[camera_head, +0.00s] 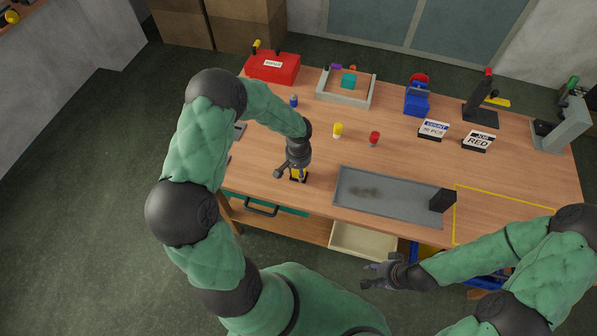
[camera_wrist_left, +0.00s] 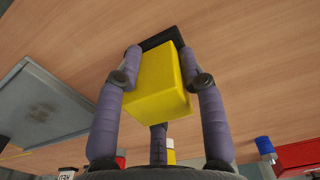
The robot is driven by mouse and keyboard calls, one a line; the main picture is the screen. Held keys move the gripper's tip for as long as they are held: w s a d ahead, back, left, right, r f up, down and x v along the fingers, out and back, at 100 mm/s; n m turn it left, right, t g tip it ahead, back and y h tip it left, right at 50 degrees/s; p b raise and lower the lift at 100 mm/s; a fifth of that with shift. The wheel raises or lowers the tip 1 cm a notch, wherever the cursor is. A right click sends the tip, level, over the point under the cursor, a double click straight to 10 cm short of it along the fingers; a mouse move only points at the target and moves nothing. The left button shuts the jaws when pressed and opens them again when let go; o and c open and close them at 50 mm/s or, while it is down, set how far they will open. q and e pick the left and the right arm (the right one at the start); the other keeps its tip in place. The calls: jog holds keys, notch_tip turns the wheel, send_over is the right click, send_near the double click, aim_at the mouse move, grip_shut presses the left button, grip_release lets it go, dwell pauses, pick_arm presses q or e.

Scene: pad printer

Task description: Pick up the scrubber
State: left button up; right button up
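The scrubber appears to be a yellow block with a black end (camera_wrist_left: 158,85), seen between the fingers of my left gripper (camera_wrist_left: 160,62) in the left wrist view. The fingers press against both its sides. In the head view my left gripper (camera_head: 297,172) points down near the table's front edge, with a bit of the yellow and black scrubber (camera_head: 298,177) showing below it. I cannot tell whether the scrubber still touches the table. My right gripper (camera_head: 368,275) is open and empty, in front of the table.
A grey tray (camera_head: 385,208) with a dark smudge and a black block (camera_head: 442,200) lies to the right. Yellow (camera_head: 338,129) and red (camera_head: 374,138) small containers stand behind. A red box (camera_head: 273,67) and a bin with a teal block (camera_head: 347,87) stand at the back.

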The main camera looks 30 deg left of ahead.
dwell(0.4)
pick_arm(q)
jog(key=shift+r, duration=0.55)
notch_tip(320, 180, up, 2)
jog(key=shift+r+p, duration=0.2)
jog(key=shift+p, duration=0.2)
jog(key=s+d+r+p, duration=0.1)
jog(key=s+d+r, duration=0.3)
jog(key=s+d, duration=0.1)
jog(key=s+d+r+p, duration=0.1)
jog(key=s+d+r, duration=0.3)
jog(key=s+r, duration=0.1)
jog(key=shift+d+r, duration=0.25)
jog(key=shift+d, duration=0.1)
jog(key=o, duration=0.4)
jog(key=shift+c, duration=1.4)
